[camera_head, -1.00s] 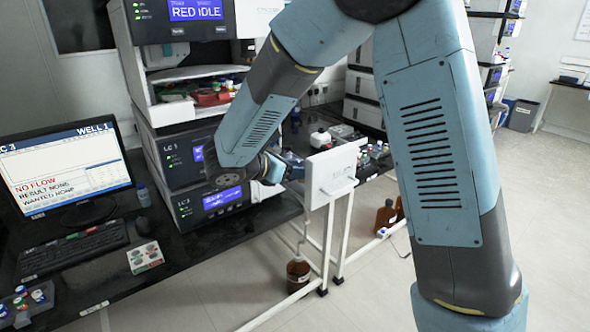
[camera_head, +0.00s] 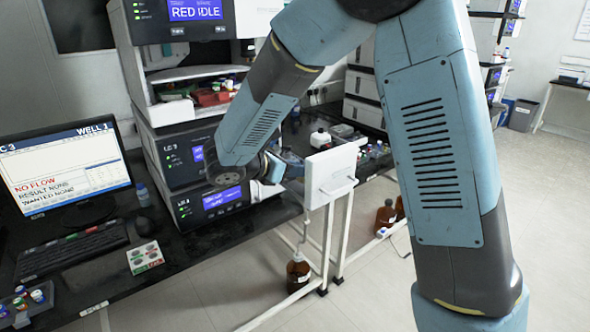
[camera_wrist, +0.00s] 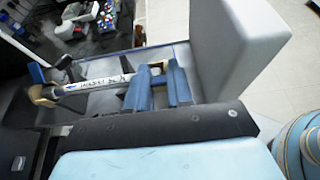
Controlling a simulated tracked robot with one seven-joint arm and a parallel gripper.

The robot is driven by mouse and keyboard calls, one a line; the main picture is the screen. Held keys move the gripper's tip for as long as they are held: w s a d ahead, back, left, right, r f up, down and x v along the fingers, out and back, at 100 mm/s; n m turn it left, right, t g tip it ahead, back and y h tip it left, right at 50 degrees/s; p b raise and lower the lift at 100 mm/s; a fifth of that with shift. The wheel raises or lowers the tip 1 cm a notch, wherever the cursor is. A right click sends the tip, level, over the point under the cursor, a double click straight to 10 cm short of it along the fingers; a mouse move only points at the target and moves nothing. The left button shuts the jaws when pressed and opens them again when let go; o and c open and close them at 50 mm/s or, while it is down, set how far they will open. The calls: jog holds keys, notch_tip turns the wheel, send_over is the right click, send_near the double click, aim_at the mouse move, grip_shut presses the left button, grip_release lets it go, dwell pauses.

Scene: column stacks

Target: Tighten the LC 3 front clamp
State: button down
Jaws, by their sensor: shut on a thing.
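My gripper (camera_wrist: 160,84) shows its two blue fingers in the wrist view, shut on a small tan piece at the near end of the column. This piece appears to be the front clamp, but the fingers hide most of it. The silver column (camera_wrist: 92,85), with printed lettering, lies left of the fingers and ends in a brass-coloured fitting (camera_wrist: 44,95). In the head view, my wrist hides the column, and my gripper is beside the lower LC 3 module (camera_head: 212,201).
A white panel (camera_head: 331,176) stands just right of my gripper; a pale block (camera_wrist: 236,50) fills the wrist view's upper right. The monitor (camera_head: 62,165) reads NO FLOW, RESULT NONE, WANTED NONE. A brown bottle (camera_head: 299,273) is below the bench.

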jog(key=y, duration=0.1)
jog(key=d+g+y, duration=0.1)
jog(key=w+r+g+y, duration=0.1)
jog(key=shift+d+r+y, duration=0.1)
jog(key=shift+d+y, duration=0.15)
jog(key=shift+y, duration=0.15)
jog(key=g+y, duration=0.1)
jog(key=y, duration=0.1)
jog(key=w+d+g+y, duration=0.1)
jog(key=g, duration=0.1)
jog(key=shift+d+r+y, duration=0.1)
jog(key=shift+d+y, duration=0.2)
jog(key=shift+y, duration=0.1)
jog(key=y, duration=0.1)
jog(key=d+g+y, duration=0.1)
jog(key=w+g+y, duration=0.1)
jog(key=shift+w+d+f+y, duration=0.1)
jog(key=shift+d+f+y, duration=0.15)
jog(key=shift+d+y, duration=0.05)
jog(key=shift+w+d+f+g+y, duration=0.2)
jog(key=shift+d+f+g+y, duration=0.1)
jog(key=shift+g+y, duration=0.5)
jog(key=shift+w+d+f+g+y, duration=0.25)
jog(key=shift+g+y, duration=0.35)
jog(key=shift+y, duration=0.4)
jog(key=shift+s, duration=0.1)
jog(key=c, duration=1)
grip_release()
